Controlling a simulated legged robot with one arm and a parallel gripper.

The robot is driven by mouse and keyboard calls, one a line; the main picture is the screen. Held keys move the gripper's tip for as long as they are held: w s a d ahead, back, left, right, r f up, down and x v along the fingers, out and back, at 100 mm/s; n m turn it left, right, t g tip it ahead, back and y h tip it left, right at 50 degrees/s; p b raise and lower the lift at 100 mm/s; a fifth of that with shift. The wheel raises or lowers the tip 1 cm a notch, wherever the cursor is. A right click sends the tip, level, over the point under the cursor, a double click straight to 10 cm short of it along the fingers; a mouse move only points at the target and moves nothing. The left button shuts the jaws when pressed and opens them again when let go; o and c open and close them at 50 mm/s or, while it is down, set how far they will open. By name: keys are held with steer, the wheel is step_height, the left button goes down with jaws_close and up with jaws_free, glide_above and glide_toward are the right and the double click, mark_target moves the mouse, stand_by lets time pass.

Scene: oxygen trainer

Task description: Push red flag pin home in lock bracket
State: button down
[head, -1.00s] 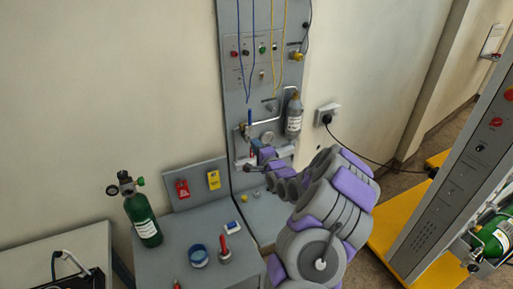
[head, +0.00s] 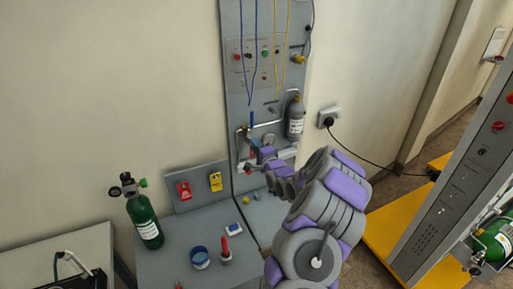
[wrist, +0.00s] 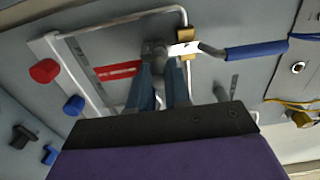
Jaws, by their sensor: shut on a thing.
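My gripper (wrist: 155,66) is up against the grey wall panel, its two blue-grey fingers closed on the grey head of the red flag pin (wrist: 153,50). The pin's red flag (wrist: 118,70) sticks out to the left of the fingers. To the right of the pin is a small brass block (wrist: 187,42) with a white piece beside it. I cannot tell which part is the lock bracket, and the pin's tip and depth are hidden. In the head view my gripper (head: 256,157) is at the panel's lower part, mostly hidden by the wrist.
A blue-handled lever (wrist: 257,50) lies right of the pin. A red knob (wrist: 44,71) and a blue knob (wrist: 74,104) are at left. A grey bottle (head: 295,117) hangs on the panel. A green cylinder (head: 146,222) stands on the bench below.

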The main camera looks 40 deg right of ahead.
steer(key=shift+w+d, duration=0.15)
steer(key=shift+w, duration=0.1)
steer(key=c, duration=1)
jaws_free()
steer(key=shift+w+d+f, duration=0.1)
steer(key=shift+d, duration=0.1)
steer(key=shift+a, duration=0.15)
steer(key=shift+s, duration=0.25)
steer(key=p+v, duration=0.1)
steer(key=v, duration=1.5)
steer(key=shift+s+p, duration=0.35)
steer(key=shift+a, duration=0.2)
